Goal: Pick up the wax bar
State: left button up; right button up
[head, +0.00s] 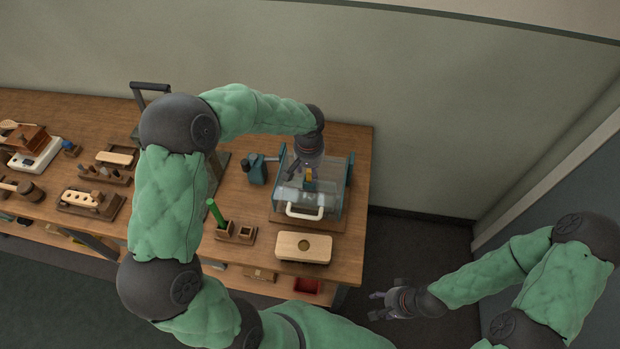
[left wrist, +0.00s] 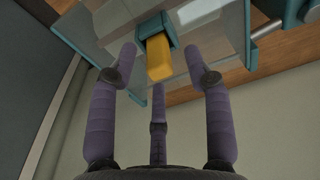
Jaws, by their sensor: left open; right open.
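The wax bar (left wrist: 158,58) is a yellow-orange block with one end in a teal holder (left wrist: 156,28) in the left wrist view. In the head view the wax bar (head: 309,174) shows small inside a clear-walled box (head: 333,196) with teal edges and a white handle. My left gripper (head: 300,172) reaches down from above at the box. In the left wrist view its fingers (left wrist: 160,70) are spread open around the near end of the bar, with no clear contact. My right gripper (head: 378,305) is open and empty, off the table's right end.
Several wooden items fill the table's left part. The wall (head: 450,110) is behind.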

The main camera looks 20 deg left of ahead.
pick_arm(q)
jog(key=shift+w+f, duration=0.1)
jog(key=shift+f, duration=0.6)
jog(key=shift+c, duration=0.3)
grip_shut()
jog(key=shift+r, duration=0.15)
jog(key=shift+r+p, duration=0.4)
jog(key=shift+r, duration=0.15)
notch_tip(320, 180, up, 2)
jog(key=shift+r+p, duration=0.15)
jog(key=shift+p, duration=0.5)
jog(key=s+r+p, duration=0.4)
jog(key=s+r, duration=0.5)
jog(key=s, duration=0.5)
jog(key=shift+a+r+p, duration=0.25)
jog(key=shift+a+p, duration=0.05)
jog(key=shift+a, duration=0.05)
